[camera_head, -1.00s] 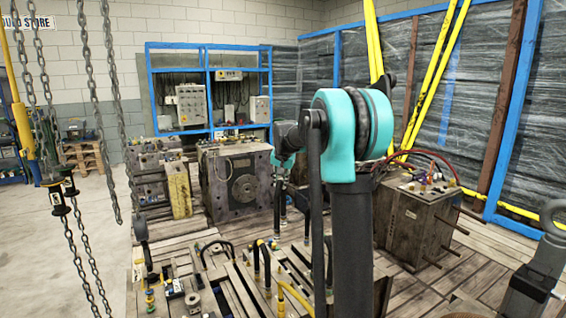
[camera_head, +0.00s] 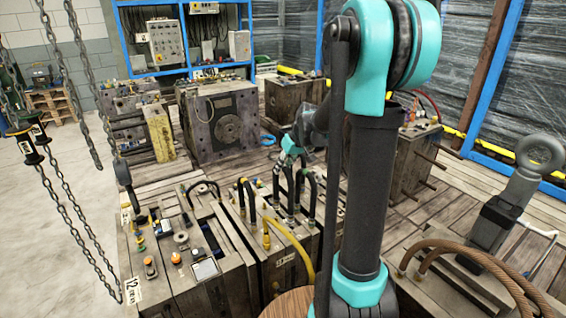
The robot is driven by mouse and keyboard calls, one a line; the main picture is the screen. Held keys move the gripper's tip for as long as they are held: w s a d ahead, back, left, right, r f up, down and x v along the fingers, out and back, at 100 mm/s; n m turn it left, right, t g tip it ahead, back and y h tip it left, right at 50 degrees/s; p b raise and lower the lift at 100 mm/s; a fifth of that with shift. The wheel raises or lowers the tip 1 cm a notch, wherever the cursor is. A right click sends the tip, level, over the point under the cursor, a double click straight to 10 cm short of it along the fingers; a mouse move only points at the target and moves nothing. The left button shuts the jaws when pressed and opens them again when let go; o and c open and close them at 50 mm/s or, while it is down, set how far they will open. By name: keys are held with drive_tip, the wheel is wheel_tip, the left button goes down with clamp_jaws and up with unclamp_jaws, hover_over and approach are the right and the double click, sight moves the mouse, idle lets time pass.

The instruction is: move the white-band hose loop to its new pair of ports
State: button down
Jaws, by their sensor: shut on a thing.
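My gripper (camera_head: 291,160) is in the middle of the camera_head view, above the mould block (camera_head: 280,262) with hose fittings on top. It is shut on the top of a black hose loop (camera_head: 312,197), whose two legs hang down toward the block's top. I cannot tell whether the leg ends are in ports or just above them. A white band cannot be made out at this size, so I cannot confirm this is the white-band loop. Another black hose loop (camera_head: 242,192) stands just left of it on the block. My arm hides part of the block's right side.
A yellow hose (camera_head: 292,234) arches over the block's front. A left mould block (camera_head: 150,225) carries small fittings and a black loop (camera_head: 203,186). Chains (camera_head: 65,215) hang at left. A large mould (camera_head: 222,125) stands behind; brown hoses (camera_head: 480,262) lie front right.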

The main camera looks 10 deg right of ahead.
drive_tip(key=shift+f, duration=3.65)
idle(1.9)
drive_tip(key=c, duration=1.3)
unclamp_jaws()
drive_tip(key=v, duration=1.2)
